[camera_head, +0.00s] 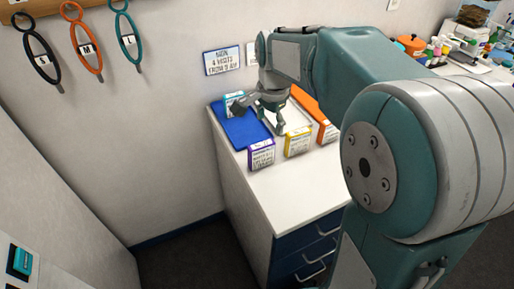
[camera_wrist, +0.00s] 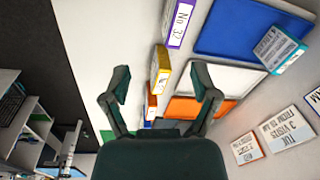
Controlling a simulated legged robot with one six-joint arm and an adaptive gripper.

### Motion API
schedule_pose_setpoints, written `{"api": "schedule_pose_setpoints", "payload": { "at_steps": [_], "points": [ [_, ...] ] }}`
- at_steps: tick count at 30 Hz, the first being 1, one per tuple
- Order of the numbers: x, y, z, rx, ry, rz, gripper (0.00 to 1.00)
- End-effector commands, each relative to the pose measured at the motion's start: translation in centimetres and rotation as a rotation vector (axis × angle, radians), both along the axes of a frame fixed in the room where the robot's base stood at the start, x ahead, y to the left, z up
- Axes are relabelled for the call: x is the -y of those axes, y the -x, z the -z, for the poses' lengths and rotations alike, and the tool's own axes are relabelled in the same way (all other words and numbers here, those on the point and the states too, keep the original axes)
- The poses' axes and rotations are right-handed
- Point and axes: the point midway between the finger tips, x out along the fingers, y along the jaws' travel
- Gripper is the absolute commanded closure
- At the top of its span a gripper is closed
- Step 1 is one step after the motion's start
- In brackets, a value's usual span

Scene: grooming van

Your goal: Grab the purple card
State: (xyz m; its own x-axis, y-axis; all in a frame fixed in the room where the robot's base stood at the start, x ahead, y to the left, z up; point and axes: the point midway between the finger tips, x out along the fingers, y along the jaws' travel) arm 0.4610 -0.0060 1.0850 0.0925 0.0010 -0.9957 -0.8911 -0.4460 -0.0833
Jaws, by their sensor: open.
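The purple card (camera_head: 261,155) stands upright on the white cabinet top, in front of the blue tray (camera_head: 240,128). In the wrist view the purple card (camera_wrist: 181,22) is at the top, beyond my fingertips and a little right of centre. My gripper (camera_head: 260,119) is open and empty over the trays, behind the purple card and apart from it. In the wrist view both fingers of my gripper (camera_wrist: 159,82) are spread, with the yellow card (camera_wrist: 161,69) showing between them.
The yellow card (camera_head: 297,143) and an orange card (camera_head: 327,132) stand right of the purple one. A teal card (camera_wrist: 279,50) is on the blue tray. White (camera_wrist: 230,79) and orange (camera_wrist: 190,106) trays lie alongside. A wall rises behind; the cabinet's front top (camera_head: 295,190) is clear.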

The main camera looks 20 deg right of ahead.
Motion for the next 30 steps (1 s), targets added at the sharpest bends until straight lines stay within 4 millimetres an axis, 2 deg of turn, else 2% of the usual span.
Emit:
{"api": "schedule_pose_setpoints", "payload": {
  "at_steps": [1,3,9,11,19,26,30],
  "points": [
    [-0.1,-1.3,1.0,-0.026,-0.004,0.055,0.23],
    [-0.2,-2.7,2.0,-0.053,-0.007,0.133,0.23],
    [-0.6,-4.6,3.7,-0.092,-0.006,0.254,0.23],
    [-0.6,-4.7,4.2,-0.095,-0.005,0.265,0.23],
    [-0.6,-4.6,8.4,-0.096,-0.006,0.265,0.23],
    [-0.7,-4.4,10.3,-0.096,-0.007,0.264,0.23],
    [-1.2,-3.9,12.6,-0.098,-0.006,0.263,0.23]
  ]
}}
